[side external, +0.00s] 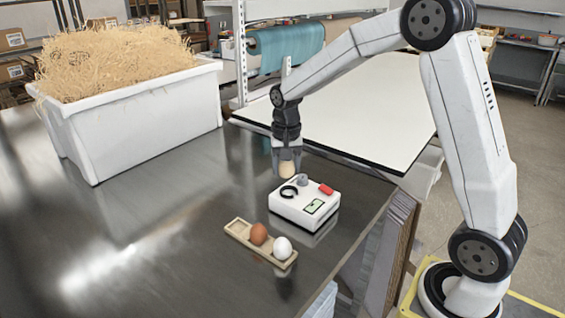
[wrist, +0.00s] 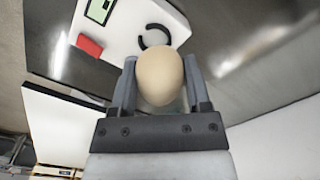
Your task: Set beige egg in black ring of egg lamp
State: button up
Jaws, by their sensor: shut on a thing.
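My gripper (side external: 287,166) is shut on the beige egg (side external: 287,169), which hangs from the jaws above the table just behind the egg lamp. In the wrist view the egg (wrist: 160,78) sits between the two fingers. The black ring also shows in the wrist view (wrist: 146,42), partly hidden by the egg. The ring looks empty.
A wooden tray (side external: 237,234) in front of the lamp holds a brown egg (side external: 258,233) and a white egg (side external: 282,248). A large white tub (side external: 150,125) of straw stands at the left. The dark table is clear between tub and tray; a white board (side external: 380,100) lies behind.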

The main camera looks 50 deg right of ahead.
aim_at(289, 193)
jog(key=d, duration=0.1)
jog(key=w+d, duration=0.1)
jog(key=shift+d+f, duration=0.15)
jog(key=shift+d, duration=0.15)
jog(key=shift+f, duration=0.15)
jog(key=shift+f, duration=2.65)
jog(key=shift+f, duration=0.65)
dwell(0.6)
jog(key=o, duration=1)
jog(key=shift+r, duration=0.15)
